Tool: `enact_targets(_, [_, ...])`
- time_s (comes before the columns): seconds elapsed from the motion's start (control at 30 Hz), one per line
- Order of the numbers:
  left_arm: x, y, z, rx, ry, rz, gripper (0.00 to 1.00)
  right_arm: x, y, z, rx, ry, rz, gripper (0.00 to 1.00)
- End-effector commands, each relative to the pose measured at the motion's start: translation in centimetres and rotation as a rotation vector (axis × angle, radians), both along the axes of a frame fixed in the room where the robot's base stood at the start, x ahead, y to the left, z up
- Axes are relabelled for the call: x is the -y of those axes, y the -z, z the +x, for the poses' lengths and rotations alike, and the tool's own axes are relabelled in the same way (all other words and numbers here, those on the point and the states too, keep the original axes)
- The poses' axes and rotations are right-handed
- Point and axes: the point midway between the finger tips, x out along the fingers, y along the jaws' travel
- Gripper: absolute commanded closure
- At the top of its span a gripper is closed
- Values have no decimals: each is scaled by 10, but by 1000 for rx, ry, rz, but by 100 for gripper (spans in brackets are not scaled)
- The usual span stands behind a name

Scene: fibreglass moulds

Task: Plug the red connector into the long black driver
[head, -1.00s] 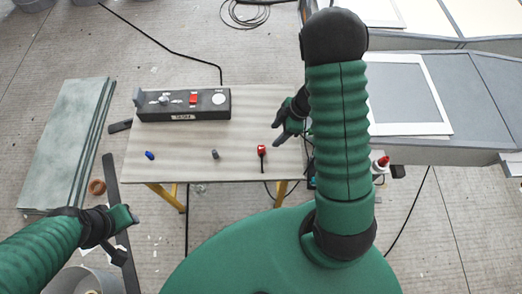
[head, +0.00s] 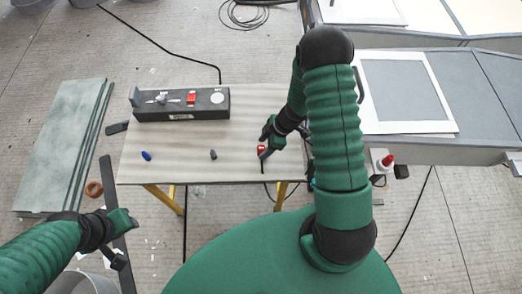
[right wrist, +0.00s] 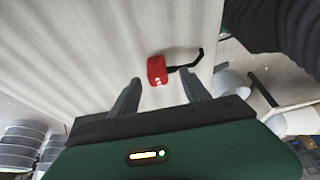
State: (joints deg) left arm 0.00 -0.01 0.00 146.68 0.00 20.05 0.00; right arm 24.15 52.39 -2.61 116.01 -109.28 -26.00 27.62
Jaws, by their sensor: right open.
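The red connector (head: 262,149) lies on the table near its right front part, with a short black cable tail; it also shows in the right wrist view (right wrist: 157,70). My right gripper (head: 266,147) is open and close to it. In the right wrist view the two fingers (right wrist: 160,88) are apart, and the connector is just beyond the tips, between their lines. The long black driver (head: 180,104) lies along the back left of the table, with a red part and a white round part on top. My left gripper (head: 128,221) is off the table at the lower left; its jaws are unclear.
A blue connector (head: 146,156) and a grey connector (head: 213,154) lie on the table (head: 180,170), left of the red one. A grey mould bench (head: 480,85) stands to the right. A red-capped bottle (head: 387,161) is beyond the table's right edge.

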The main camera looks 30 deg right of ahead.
Motion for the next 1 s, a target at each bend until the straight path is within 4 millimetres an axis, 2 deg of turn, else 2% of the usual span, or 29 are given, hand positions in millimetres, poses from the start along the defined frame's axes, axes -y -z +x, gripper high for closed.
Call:
enact_targets(0.03, [0, 4, 0, 0, 0, 0, 64, -1, 12, 3, -1, 0, 3, 45])
enact_targets(0.1, [0, 6, 0, 0, 0, 0, 64, -4, 23, 6, -1, 0, 3, 45])
enact_targets(0.2, [0, 8, 0, 0, 0, 0, 64, -7, 32, 8, -1, 0, 0, 45])
enact_targets(0.57, [0, 7, 0, 0, 0, 0, 64, -8, 33, 8, 0, -1, -1, 45])
enact_targets(1.0, [0, 8, 0, 0, 0, 0, 64, -8, 33, 8, 0, -1, -1, 100])
